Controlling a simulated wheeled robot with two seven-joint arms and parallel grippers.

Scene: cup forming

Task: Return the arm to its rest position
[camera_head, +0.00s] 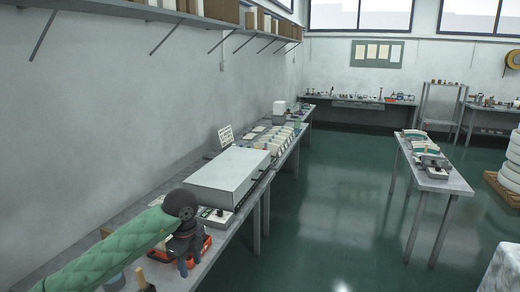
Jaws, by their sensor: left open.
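My left arm, in a green quilted sleeve, comes in from the lower left over the long bench along the left wall. Its dark gripper (188,262) points down at the near part of the bench (228,237). The jaws are open, and I see nothing held between them. A flat orange-red object (207,243) lies on the bench behind and beside the gripper, partly hidden by it. I cannot tell whether the fingers touch it. My right gripper is not in view. No cup can be made out clearly.
A large pale box (228,172) stands on the bench beyond the gripper. A small wooden-topped item (141,278) stands near the bottom edge. A second table (440,178) stands to the right. Stacked white tyre-like rings (510,165) are at the far right. The green floor (335,215) between is clear.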

